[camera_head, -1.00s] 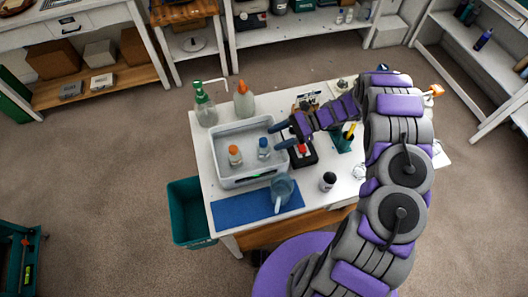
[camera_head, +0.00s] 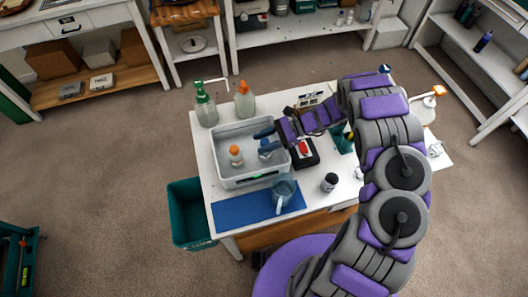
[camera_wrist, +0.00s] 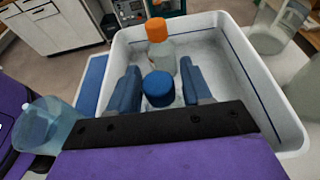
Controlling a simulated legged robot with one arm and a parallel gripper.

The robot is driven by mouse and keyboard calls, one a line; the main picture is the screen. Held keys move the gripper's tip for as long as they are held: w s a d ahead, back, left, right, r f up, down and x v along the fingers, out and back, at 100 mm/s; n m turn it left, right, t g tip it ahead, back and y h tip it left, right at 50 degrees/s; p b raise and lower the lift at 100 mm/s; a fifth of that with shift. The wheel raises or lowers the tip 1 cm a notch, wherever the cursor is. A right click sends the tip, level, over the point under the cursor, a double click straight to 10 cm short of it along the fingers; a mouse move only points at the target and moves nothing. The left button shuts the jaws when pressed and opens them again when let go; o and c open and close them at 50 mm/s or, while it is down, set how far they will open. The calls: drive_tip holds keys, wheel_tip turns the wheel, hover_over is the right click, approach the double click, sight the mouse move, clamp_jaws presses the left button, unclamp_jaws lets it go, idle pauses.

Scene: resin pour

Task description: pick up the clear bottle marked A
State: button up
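Two small clear bottles stand upright in a white tray (camera_head: 240,181). One has an orange cap (camera_head: 236,151), the other a blue cap (camera_head: 265,155). No letter A is legible on either. My gripper (camera_head: 263,141) is over the right side of the tray, at the blue-capped bottle. In the wrist view, my gripper (camera_wrist: 160,66) is open, with its blue fingers on either side of the blue cap (camera_wrist: 158,83) and gaps showing. The orange-capped bottle (camera_wrist: 161,50) stands beyond the fingertips. The blue-capped bottle's body is mostly hidden.
A green pump bottle (camera_head: 206,110) and an orange-tipped bottle (camera_head: 244,104) stand behind the tray. A blue-grey jug (camera_head: 282,191) stands in front, by the blue mat (camera_head: 235,212). A dark small jar (camera_head: 329,182) is to the right. Tray walls surround the bottles.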

drive_tip(key=shift+d, duration=0.25)
drive_tip(key=c, duration=0.7)
drive_tip(key=shift+a, duration=0.1)
clamp_jaws()
drive_tip(key=shift+r, duration=0.15)
